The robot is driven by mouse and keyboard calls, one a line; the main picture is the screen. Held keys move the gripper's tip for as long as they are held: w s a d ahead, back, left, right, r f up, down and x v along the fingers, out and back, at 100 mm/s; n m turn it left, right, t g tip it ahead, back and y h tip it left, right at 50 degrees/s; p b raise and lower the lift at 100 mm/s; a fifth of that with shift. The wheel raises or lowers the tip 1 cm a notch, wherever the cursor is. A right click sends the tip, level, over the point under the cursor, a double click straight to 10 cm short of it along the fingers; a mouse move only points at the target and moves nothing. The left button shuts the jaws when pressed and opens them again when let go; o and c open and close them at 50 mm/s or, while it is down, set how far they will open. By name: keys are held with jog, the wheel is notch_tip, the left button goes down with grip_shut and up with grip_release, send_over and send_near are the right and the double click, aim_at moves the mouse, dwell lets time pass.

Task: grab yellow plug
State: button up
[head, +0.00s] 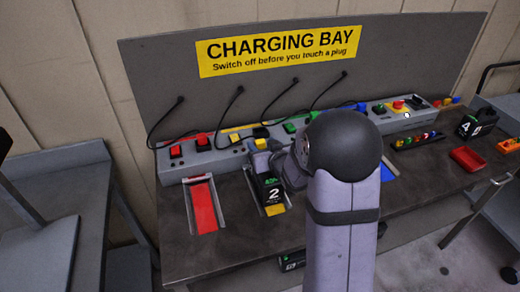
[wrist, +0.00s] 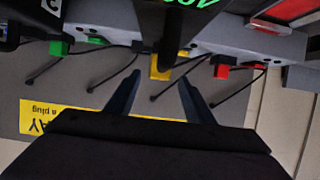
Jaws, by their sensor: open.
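The yellow plug (wrist: 160,68) shows in the wrist view at the power strip's edge, just beyond and between my fingertips. My gripper (wrist: 158,88) is open, with one dark finger on each side and nothing between them. In the head view, a small yellow part (head: 260,143) shows on the strip beside my gripper (head: 272,158), partly hidden by it. I cannot tell there whether any finger touches the plug. My arm hides part of the strip in that view.
A black battery marked 2 (head: 268,190) stands in the bay just below my gripper. Red plugs (wrist: 222,71) and green plugs (wrist: 95,40) sit along the grey strip (head: 182,173). Black cables (head: 223,112) hang from the back panel. An empty red-marked bay (head: 204,208) lies left.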

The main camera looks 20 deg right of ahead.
jog(key=shift+w, duration=0.1)
jog(key=shift+p+x, duration=0.4)
jog(key=shift+x, duration=0.55)
jog(key=shift+f, duration=0.1)
jog(key=p+x, duration=0.2)
jog(key=x, duration=0.3)
jog(key=shift+f, duration=0.2)
jog(key=shift+c, duration=0.2)
jog(key=c, duration=1.1)
jog(key=shift+r, duration=0.1)
